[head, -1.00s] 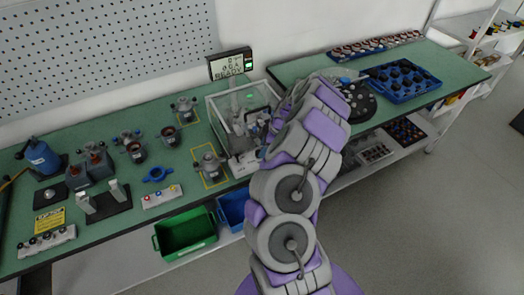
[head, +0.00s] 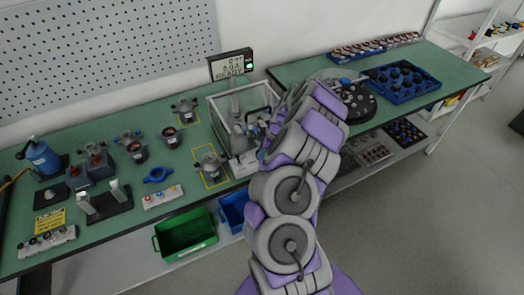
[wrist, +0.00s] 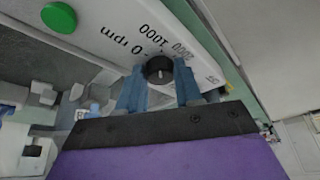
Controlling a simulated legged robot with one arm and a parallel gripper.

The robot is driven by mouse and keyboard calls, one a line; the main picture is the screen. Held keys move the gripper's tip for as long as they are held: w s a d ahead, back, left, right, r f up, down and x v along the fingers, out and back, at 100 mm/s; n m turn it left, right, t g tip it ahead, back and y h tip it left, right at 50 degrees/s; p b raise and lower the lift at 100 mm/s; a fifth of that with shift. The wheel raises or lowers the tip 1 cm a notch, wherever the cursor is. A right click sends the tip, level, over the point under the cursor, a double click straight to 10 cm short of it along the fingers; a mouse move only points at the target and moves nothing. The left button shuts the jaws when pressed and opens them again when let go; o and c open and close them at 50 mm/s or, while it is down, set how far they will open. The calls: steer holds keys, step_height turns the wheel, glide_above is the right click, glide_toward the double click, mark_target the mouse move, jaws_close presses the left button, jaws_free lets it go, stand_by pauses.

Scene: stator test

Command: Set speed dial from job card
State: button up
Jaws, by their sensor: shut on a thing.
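The speed dial (wrist: 158,68) is a black round knob with a pale mark, on a white panel (wrist: 205,50) in the wrist view. Printed beside it are 0 rpm, 1000, 2000 and a partly cut-off number. My gripper (wrist: 159,88) has its two blue-grey fingers on either side of the knob, shut on it. A large green button (wrist: 59,17) is on the same panel. In the head view my arm hides the gripper and dial at the front of the clear-walled test box (head: 222,122). I cannot identify a job card.
A display (head: 231,65) above the box reads READY, with a green light. Stators and fixtures stand on the green bench (head: 100,255) to the left. Green (head: 186,236) and blue (head: 232,210) bins are below the bench front. A blue tray (head: 435,92) is at right.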

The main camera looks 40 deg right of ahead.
steer(key=shift+w+a+r, duration=0.1)
steer(key=shift+w, duration=0.1)
